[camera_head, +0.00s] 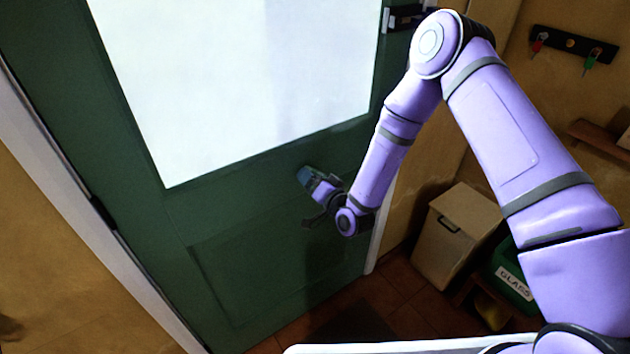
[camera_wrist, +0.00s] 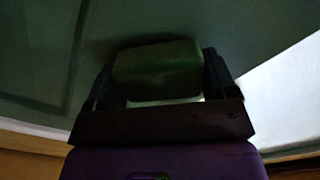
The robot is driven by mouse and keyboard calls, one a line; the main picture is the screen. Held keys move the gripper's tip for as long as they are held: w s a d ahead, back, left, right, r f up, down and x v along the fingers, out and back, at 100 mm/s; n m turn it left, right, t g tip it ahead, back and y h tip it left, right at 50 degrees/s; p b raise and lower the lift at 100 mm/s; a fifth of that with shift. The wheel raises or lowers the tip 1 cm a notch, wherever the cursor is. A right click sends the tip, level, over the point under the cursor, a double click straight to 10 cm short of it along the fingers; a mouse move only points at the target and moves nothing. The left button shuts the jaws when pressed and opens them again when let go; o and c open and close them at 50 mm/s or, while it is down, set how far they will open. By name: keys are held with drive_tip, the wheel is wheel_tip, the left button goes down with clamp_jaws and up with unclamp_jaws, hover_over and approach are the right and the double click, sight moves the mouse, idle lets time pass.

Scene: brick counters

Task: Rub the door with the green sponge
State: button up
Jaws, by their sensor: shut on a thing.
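The door (camera_head: 215,215) is dark green with a large white pane (camera_head: 250,80) in its upper part. It fills the left and middle of the head view, and its surface (camera_wrist: 120,25) lies behind the sponge in the wrist view. My gripper (camera_head: 308,180) is at the door, just below the pane's lower edge. In the wrist view my gripper (camera_wrist: 160,85) is shut on the green sponge (camera_wrist: 157,68), which sits between the two dark fingers. The sponge is close to the door; I cannot tell whether it touches. In the head view the sponge is hard to make out.
A key rack (camera_head: 573,45) hangs on the right wall. A dark mat (camera_head: 352,325) lies at the door's foot.

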sight(318, 160)
drive_tip(key=shift+w+a, duration=0.25)
drive_tip(key=shift+w, duration=0.05)
drive_tip(key=shift+d, duration=0.15)
drive_tip(key=shift+w+d, duration=0.45)
drive_tip(key=shift+d, duration=0.25)
drive_tip(key=shift+w+d, duration=0.45)
drive_tip(key=shift+d, duration=0.25)
drive_tip(key=shift+w+d, duration=1.15)
drive_tip(key=shift+d, duration=0.3)
drive_tip(key=shift+r, duration=0.8)
drive_tip(key=shift+s+a, duration=0.7)
drive_tip(key=shift+a, duration=0.3)
drive_tip(key=shift+s+a, duration=0.65)
drive_tip(key=shift+a, duration=0.35)
drive_tip(key=shift+s+a, duration=0.7)
drive_tip(key=shift+a, duration=0.3)
drive_tip(key=shift+s+r, duration=0.1)
drive_tip(key=shift+r, duration=0.65)
drive_tip(key=shift+w+d, duration=0.6)
drive_tip(key=shift+d, duration=0.2)
drive_tip(key=shift+w+d, duration=0.6)
drive_tip(key=shift+d, duration=0.2)
